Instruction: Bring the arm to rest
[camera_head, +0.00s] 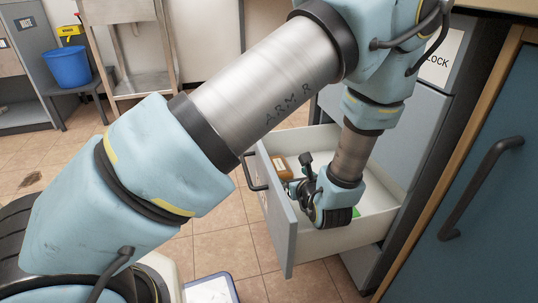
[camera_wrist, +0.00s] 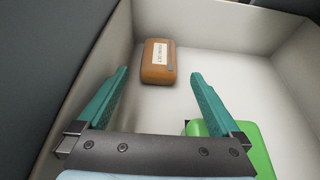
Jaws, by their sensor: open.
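My arm reaches across the camera_head view and bends down over an open drawer (camera_head: 340,238). My gripper (camera_head: 299,185) is at the drawer, low over its inside. In the camera_wrist view my gripper (camera_wrist: 160,76) has its two teal fingers spread apart with nothing held between them. An orange-brown case (camera_wrist: 157,62) with a white label lies on the drawer floor beyond the fingertips; it also shows in the camera_head view (camera_head: 280,167). A green object (camera_wrist: 245,150) lies near the right finger, partly hidden by the gripper. Only a small bit of it shows in the camera_head view (camera_head: 356,212).
The drawer walls stand close around my gripper. A blue cabinet door with a dark handle (camera_head: 482,188) is at right. A blue bucket (camera_head: 68,67) stands on a small stool at far left, near a metal sink stand (camera_head: 140,50). A blue-edged white item (camera_head: 212,290) is at the bottom.

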